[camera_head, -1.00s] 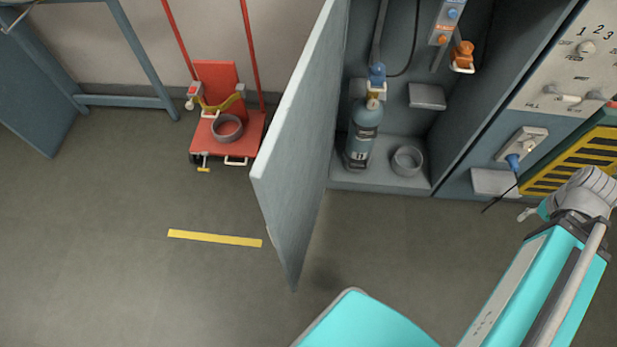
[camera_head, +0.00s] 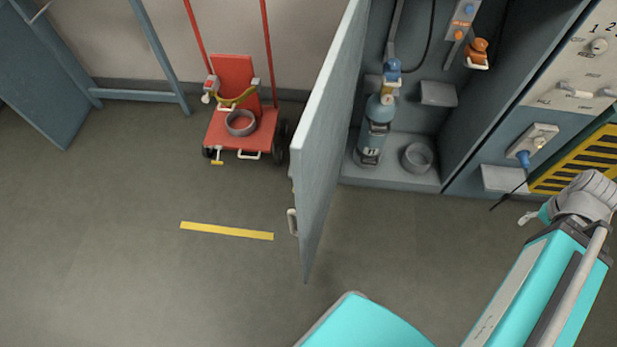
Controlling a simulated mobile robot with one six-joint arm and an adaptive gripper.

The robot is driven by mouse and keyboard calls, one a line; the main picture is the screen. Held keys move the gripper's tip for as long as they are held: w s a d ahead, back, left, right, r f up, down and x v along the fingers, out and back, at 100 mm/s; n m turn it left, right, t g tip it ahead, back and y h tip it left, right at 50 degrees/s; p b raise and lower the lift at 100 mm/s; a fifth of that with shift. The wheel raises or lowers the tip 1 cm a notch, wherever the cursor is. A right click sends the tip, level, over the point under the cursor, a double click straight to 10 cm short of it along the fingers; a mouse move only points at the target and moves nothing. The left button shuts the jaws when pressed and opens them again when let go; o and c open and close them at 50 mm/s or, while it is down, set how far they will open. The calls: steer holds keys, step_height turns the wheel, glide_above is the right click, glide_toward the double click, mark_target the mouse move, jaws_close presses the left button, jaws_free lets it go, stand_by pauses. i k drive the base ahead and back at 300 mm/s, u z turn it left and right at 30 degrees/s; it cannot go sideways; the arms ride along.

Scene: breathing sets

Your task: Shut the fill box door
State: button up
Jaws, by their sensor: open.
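The fill box door (camera_head: 325,150) is a tall grey panel standing wide open on the left side of the cabinet. It juts out toward me over the floor. Its handle (camera_head: 292,222) shows at the door's left edge, low down. The open fill box (camera_head: 400,178) holds a blue-grey cylinder (camera_head: 376,132) standing upright and a grey ring-shaped holder (camera_head: 417,158). My arm reaches up at the right. The small pale tips of my gripper (camera_head: 528,217) show beside the grey wrist, apart and empty, far to the right of the door. Most of my gripper is hidden.
A red trolley (camera_head: 235,117) stands by the wall left of the door. A yellow floor strip (camera_head: 227,231) lies left of the door's lower end. A control panel (camera_head: 580,75) and a yellow-black grille (camera_head: 585,160) are at the right. The floor in front is clear.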

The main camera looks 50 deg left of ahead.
mark_target(317, 144)
steer(key=z, duration=0.05)
steer(key=k, duration=2.65)
steer(key=u, duration=0.85)
steer(key=i, duration=1)
